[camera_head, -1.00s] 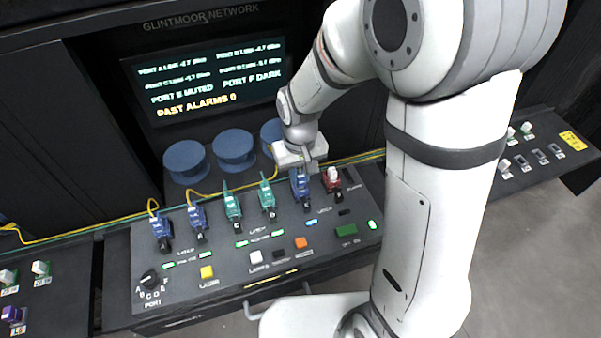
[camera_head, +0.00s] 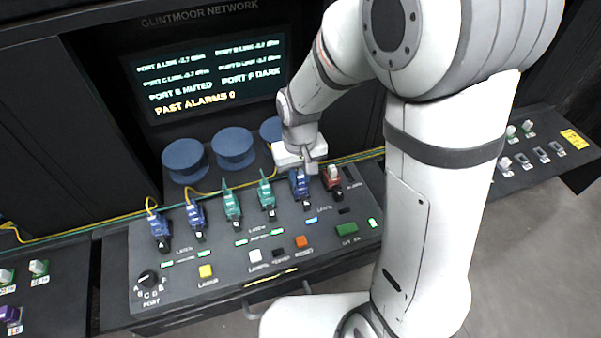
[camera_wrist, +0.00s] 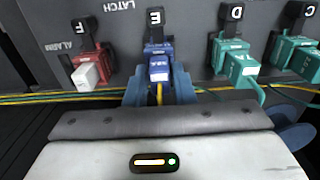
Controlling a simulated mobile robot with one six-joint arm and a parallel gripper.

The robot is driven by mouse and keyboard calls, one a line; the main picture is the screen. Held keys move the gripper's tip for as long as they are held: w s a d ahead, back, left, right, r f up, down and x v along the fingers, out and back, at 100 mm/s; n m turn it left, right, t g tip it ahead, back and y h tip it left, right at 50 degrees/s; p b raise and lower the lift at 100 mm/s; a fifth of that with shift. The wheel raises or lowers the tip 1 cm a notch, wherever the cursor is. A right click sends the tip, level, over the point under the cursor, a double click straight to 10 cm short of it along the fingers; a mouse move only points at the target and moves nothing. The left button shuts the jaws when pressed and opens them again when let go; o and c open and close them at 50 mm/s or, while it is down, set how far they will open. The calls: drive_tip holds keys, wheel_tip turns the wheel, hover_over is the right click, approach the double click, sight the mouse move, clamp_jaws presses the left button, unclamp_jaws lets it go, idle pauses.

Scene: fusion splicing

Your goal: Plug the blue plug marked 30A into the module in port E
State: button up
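The blue plug (camera_wrist: 159,68) with small pale lettering, too blurred to read, is at port E (camera_wrist: 155,17) in the wrist view, in line with its black latch. A yellow fibre trails from its back. It also shows in the head view (camera_head: 299,184). My gripper (camera_wrist: 160,88) is at the plug from behind, with one blue-grey finger on each side, seemingly touching it. In the head view my gripper (camera_head: 303,168) is low over the panel. How deeply the plug is seated cannot be told.
Green plugs sit at port D (camera_wrist: 241,68) and port C. A red connector with a white cap (camera_wrist: 86,75) is at port F. Two blue plugs stand at the panel's left. Blue spools (camera_head: 233,148) stand behind. The screen (camera_head: 205,80) reads port E muted, port F dark, past alarms 0.

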drive_tip(key=o, duration=0.4)
drive_tip(key=shift+r+b, duration=0.45)
drive_tip(key=shift+r, duration=3.45)
